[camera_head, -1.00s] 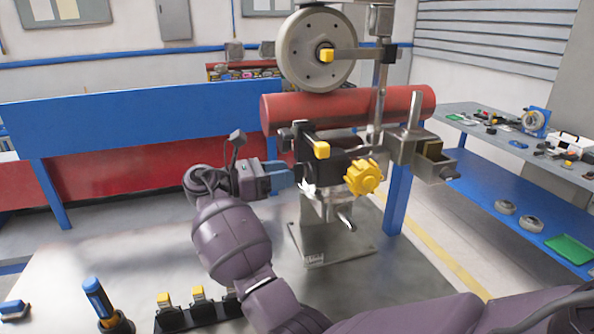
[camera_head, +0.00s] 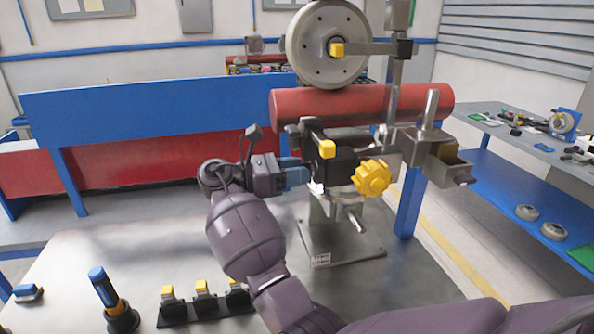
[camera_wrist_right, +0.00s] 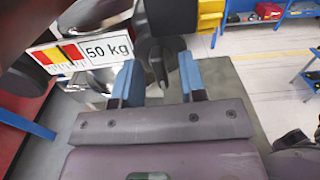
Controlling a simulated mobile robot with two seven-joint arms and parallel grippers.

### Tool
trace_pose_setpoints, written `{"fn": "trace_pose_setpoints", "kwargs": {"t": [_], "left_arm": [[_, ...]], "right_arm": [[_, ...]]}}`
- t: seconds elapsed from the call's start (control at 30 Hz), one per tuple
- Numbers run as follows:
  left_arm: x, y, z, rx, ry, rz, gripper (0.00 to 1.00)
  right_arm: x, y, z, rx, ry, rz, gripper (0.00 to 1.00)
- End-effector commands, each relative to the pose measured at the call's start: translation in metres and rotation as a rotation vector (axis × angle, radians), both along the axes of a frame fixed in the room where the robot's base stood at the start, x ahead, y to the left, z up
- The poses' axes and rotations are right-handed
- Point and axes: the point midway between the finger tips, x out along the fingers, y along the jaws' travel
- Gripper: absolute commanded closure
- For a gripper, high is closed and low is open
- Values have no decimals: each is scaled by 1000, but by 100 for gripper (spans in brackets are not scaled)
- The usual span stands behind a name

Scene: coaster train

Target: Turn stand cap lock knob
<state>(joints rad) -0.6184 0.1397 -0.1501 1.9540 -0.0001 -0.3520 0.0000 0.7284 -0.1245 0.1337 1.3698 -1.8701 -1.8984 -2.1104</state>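A metal stand (camera_head: 330,205) rises from a plate and carries a black block with a small yellow cap (camera_head: 327,147) and a yellow lobed knob (camera_head: 371,178). My right gripper (camera_head: 300,175) is at the stand's left side, left of the yellow knob. In the right wrist view my right gripper (camera_wrist_right: 158,88) has its two blue fingers apart. A dark knob with a narrow grip (camera_wrist_right: 157,62) lies at the gap between them, with room on both sides; contact is not visible. In the head view the gripper hides this knob. My left gripper is not in view.
A red cylinder (camera_head: 360,103) and a grey wheel (camera_head: 328,45) are above and behind the stand. In the right wrist view a "50 kg" label (camera_wrist_right: 85,52) is close at the left. A blue-handled tool (camera_head: 103,286) and a black rack (camera_head: 205,306) stand at front left.

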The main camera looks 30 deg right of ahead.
Motion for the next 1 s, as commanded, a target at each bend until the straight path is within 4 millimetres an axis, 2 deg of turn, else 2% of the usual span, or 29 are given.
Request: {"fn": "trace_pose_setpoints", "kwargs": {"t": [0.03,0.23,0.27,0.67,1.0], "left_arm": [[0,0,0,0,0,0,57],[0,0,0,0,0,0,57],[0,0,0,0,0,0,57],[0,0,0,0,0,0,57],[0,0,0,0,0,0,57]], "right_arm": [[0,0,0,0,0,0,68],[0,0,0,0,0,0,98],[0,0,0,0,0,0,100],[0,0,0,-14,-52,0,100],[-1,0,0,-74,-290,-1,100]]}}
